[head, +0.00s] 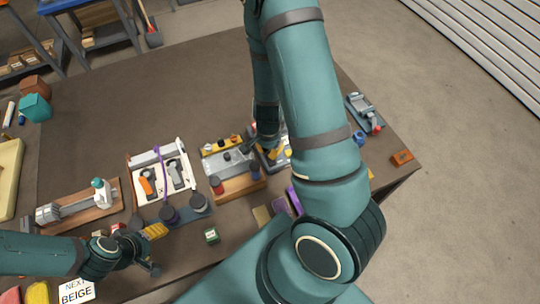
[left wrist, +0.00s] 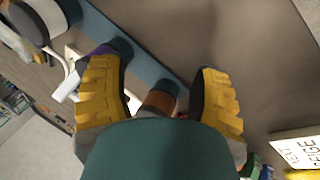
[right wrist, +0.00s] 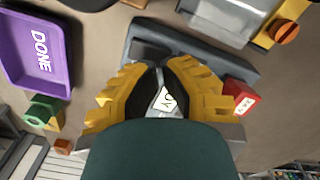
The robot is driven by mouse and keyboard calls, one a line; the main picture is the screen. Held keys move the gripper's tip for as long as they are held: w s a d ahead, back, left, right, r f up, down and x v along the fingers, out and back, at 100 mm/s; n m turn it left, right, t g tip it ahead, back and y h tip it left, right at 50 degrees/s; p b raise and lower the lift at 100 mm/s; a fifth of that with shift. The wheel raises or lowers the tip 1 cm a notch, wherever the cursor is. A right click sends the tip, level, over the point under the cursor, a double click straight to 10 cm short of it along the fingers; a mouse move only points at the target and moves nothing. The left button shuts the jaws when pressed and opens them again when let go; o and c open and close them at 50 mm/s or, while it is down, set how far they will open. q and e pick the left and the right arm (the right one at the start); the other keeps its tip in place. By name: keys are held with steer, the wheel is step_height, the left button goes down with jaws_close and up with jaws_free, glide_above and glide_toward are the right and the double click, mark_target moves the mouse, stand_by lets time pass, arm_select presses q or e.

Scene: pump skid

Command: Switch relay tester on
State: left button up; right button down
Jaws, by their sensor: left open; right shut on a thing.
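My right gripper (right wrist: 163,84) is shut on a small pale part with a white label (right wrist: 166,101), only partly visible between the fingers. Around it lies a dark grey base (right wrist: 122,55) with a raised block, likely the relay tester; I cannot read its name. A red labelled block (right wrist: 240,96) sits at its right side. In the head view the right gripper (head: 274,152) is over this device, and my arm hides much of it. My left gripper (left wrist: 160,92) is open and empty at the near left, by a blue-grey stand with dark round knobs (head: 170,213).
A purple tray marked DONE (right wrist: 34,48) lies beside the device, with a green hexagonal piece (right wrist: 43,108) near it. A white board (head: 172,182) and a wooden fixture (head: 80,208) stand on the left. The far table (head: 150,90) is clear.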

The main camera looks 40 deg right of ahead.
steer(key=shift+r+p, duration=2)
steer(key=shift+r, duration=0.3)
